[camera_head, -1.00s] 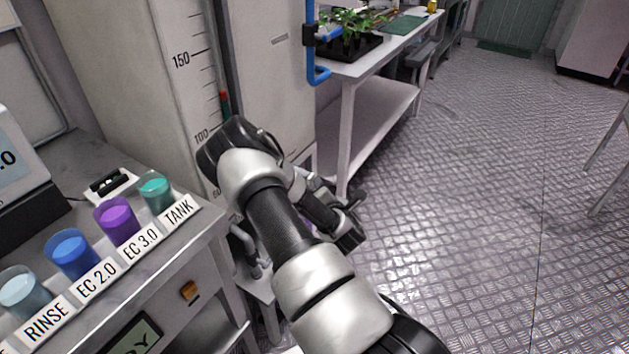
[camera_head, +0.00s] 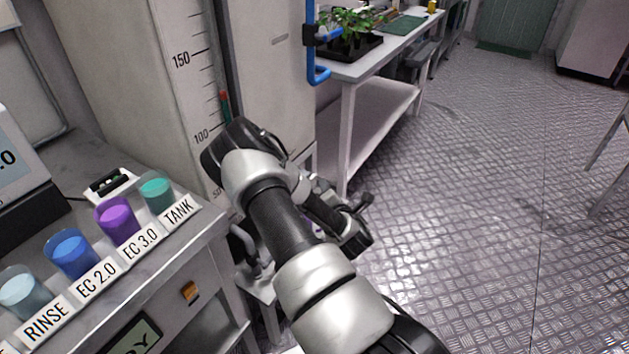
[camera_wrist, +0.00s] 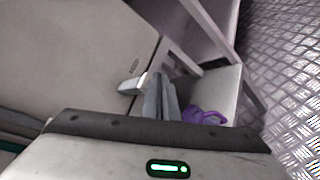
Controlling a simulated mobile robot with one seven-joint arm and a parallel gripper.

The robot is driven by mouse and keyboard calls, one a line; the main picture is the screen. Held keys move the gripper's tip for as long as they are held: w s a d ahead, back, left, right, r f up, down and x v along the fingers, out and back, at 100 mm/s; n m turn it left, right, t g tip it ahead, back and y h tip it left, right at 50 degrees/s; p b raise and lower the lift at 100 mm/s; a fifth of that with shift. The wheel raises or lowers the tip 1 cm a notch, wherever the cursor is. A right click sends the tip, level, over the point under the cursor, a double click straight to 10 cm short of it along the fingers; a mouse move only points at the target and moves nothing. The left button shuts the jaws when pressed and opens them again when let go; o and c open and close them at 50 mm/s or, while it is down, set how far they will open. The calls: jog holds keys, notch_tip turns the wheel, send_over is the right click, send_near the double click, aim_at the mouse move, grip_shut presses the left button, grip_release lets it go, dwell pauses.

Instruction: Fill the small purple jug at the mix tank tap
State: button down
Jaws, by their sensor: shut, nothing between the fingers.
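The mix tank (camera_head: 150,80) is the tall beige cabinet with a level scale on its front, and it also fills the left of the wrist view (camera_wrist: 70,50). A pale fitting that looks like the tap (camera_wrist: 132,84) sticks out from it, close to the left of my gripper's fingertips. My gripper (camera_wrist: 161,85) is shut and empty. The small purple jug (camera_wrist: 205,117) stands low on a pale stand, right of my fingers, its lower part hidden by the gripper body. Whether my fingers touch the tap cannot be told. In the head view my arm covers most of this area.
A bench (camera_head: 95,175) at left holds several coloured cups behind labels such as RINSE and TANK. A grey pipe (camera_head: 246,247) and the low pale stand (camera_head: 262,288) are beside it. A plant table (camera_head: 352,68) stands behind.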

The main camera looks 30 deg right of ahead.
jog(key=shift+s+d, duration=0.45)
jog(key=shift+s, duration=0.25)
jog(key=shift+s+d, duration=0.4)
jog(key=shift+s, duration=0.35)
jog(key=shift+s+d, duration=0.45)
jog(key=shift+s, duration=0.25)
